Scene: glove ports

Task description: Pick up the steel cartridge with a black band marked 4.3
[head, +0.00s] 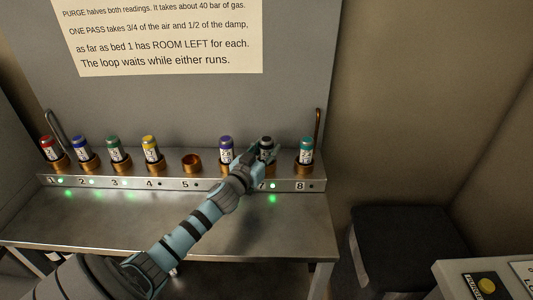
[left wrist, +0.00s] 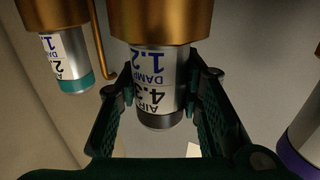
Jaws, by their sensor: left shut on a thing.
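The steel cartridge with a black band (head: 266,144) stands at position 7 of the rack. In the left wrist view the cartridge (left wrist: 152,72) shows a white label reading AIR 4.3, DAMP 1.2, and its far end sits in a copper collar (left wrist: 160,20). My left gripper (head: 258,157) is shut on it, with one dark green finger on each side of its body in the left wrist view (left wrist: 160,88). The arm hides part of the rack near 6 and 7. My right gripper is not in view.
A purple-banded cartridge (head: 226,148) and a teal-banded cartridge (head: 306,147) stand close on either side. Red, blue, green and yellow ones stand further left. The copper socket (head: 191,162) at 5 is empty. A bent copper pipe (head: 318,128) rises at right.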

